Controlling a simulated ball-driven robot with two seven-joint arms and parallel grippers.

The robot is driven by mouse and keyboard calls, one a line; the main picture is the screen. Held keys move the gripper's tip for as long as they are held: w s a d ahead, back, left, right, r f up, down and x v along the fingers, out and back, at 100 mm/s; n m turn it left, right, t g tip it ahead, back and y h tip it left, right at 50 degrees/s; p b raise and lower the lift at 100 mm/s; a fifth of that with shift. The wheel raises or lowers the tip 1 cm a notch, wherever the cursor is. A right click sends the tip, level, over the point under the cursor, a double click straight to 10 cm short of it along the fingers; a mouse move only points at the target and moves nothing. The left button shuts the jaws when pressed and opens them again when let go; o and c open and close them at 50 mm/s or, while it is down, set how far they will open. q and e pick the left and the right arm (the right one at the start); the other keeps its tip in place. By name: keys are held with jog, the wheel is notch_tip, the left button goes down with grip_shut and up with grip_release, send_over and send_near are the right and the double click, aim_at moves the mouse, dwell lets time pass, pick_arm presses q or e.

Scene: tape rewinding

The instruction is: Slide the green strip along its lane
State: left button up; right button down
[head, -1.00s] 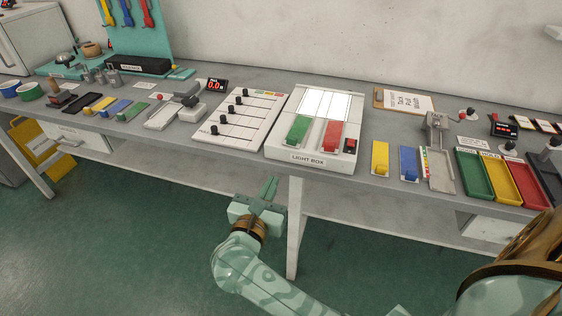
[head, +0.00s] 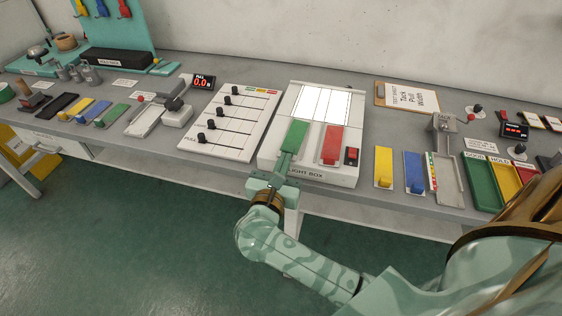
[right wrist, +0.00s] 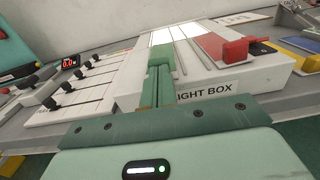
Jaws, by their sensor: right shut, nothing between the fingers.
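The green strip (head: 295,135) lies in the left lane of the white light box (head: 315,174), next to the red strip (head: 331,145). My right gripper (head: 285,158) is shut and empty, with its fingertips at the near end of the green strip. In the right wrist view the shut fingers (right wrist: 157,85) point at the green strip (right wrist: 163,54) and hide part of its near end. I cannot tell whether they touch it. My left gripper is not in view.
A panel of sliders (head: 229,123) stands left of the light box. Yellow (head: 383,163) and blue (head: 413,170) pieces lie to its right. A clipboard (head: 406,97) lies behind them. The lit lanes (head: 325,102) beyond the green strip are clear.

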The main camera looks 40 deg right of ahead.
aim_at(291, 143)
jog(key=b+x, duration=0.2)
jog(key=x, duration=0.4)
jog(key=shift+w+d+f, duration=0.15)
jog(key=shift+d, duration=0.05)
jog(key=shift+w+d, duration=0.25)
jog(key=shift+a, duration=0.1)
